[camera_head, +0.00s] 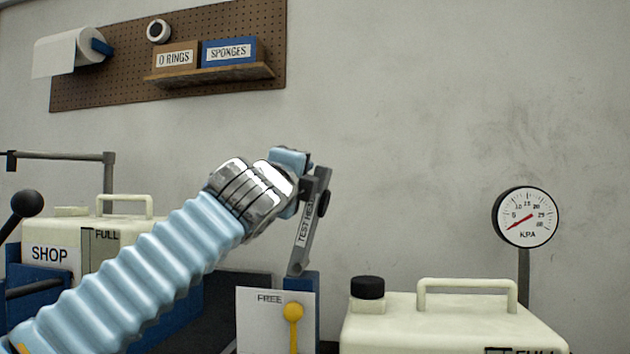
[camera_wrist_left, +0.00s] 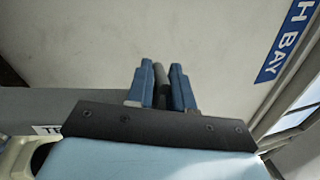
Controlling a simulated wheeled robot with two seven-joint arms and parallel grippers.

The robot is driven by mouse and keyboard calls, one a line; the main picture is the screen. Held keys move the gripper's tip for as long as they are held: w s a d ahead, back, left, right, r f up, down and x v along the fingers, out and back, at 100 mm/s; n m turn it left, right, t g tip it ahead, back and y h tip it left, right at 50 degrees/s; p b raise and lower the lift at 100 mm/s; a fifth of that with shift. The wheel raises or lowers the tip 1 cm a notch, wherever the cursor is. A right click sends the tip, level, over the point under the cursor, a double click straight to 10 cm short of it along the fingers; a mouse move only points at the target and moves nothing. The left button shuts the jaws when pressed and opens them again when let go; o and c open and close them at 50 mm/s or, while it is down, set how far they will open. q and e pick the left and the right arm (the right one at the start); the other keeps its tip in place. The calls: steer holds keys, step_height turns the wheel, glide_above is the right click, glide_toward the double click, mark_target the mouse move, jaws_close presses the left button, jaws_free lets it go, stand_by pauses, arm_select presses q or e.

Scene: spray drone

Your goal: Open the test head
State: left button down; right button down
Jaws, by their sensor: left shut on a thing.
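The test head is a grey arm (camera_head: 303,238) with a white label whose visible letters read "TEST HEA". It stands steeply, leaning a little to the right at its top, above a blue post (camera_head: 301,287). My left gripper (camera_head: 312,178) is at the upper end of this arm, beside a dark round knob (camera_head: 324,203). In the left wrist view the two blue fingers (camera_wrist_left: 161,88) are closed on a dark bar (camera_wrist_left: 161,76) between them. The gripper's wrist partly hides the contact in the head view. My right gripper is not in view.
A cream tank (camera_head: 450,325) with a black cap and a handle stands at the right, with a kPa gauge (camera_head: 526,217) behind it. A "FREE" card (camera_head: 262,320) and a yellow lever (camera_head: 293,312) are below the test head.

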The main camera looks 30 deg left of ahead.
arm_select(q)
steer(key=shift+s+a+n, duration=0.1)
steer(key=shift+a+n, duration=0.2)
steer(key=shift+a, duration=0.1)
steer(key=c, duration=1.1)
jaws_free()
steer(key=shift+s, duration=0.1)
